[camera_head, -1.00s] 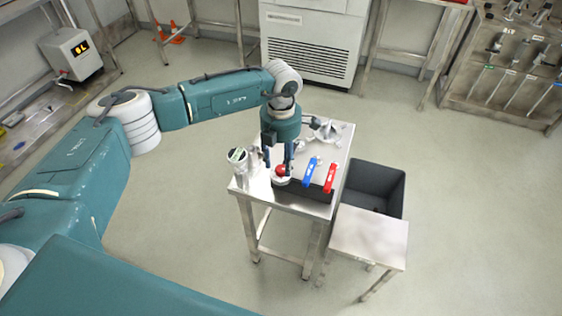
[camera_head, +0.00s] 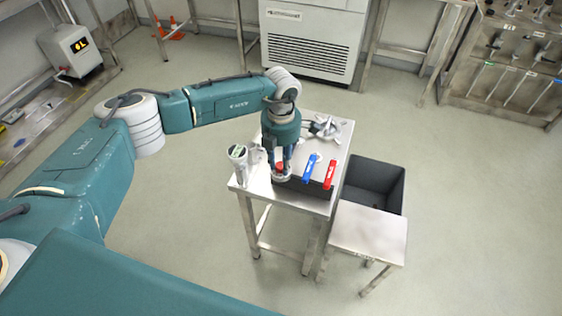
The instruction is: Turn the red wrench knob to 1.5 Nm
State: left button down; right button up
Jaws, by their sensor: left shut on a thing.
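A small metal table (camera_head: 262,196) stands in the middle of the head view. On it, near the front, is a small red knob (camera_head: 280,166), partly covered by my fingers. My left gripper (camera_head: 281,167) points down at it and is shut on it. A blue-handled tool (camera_head: 310,167) and a red-handled tool (camera_head: 329,172) stand tilted in a black holder (camera_head: 300,185) just right of the gripper. My right gripper is not in view.
A grey metal tripod-like part (camera_head: 325,128) lies at the table's back right. A dark open bin (camera_head: 377,183) and a low metal stool (camera_head: 368,237) stand to the right. A tool rack (camera_head: 512,75) is at the far right. The floor around is clear.

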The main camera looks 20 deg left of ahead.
aim_at(281, 165)
pick_arm(q)
jog(key=shift+f+m+b, duration=0.15)
jog(key=shift+m+b, duration=0.25)
jog(key=shift+b, duration=0.05)
jog(key=m+b, duration=0.6)
jog(key=b, duration=0.1)
jog(key=shift+b, duration=0.3)
jog(key=m+b, duration=0.2)
jog(key=m, duration=0.1)
jog(key=shift+m+b, duration=0.7)
jog(key=shift+m, duration=0.2)
jog(key=shift+r, duration=0.2)
jog(key=c, duration=1.4)
grip_release()
notch_tip(281, 165, up, 12)
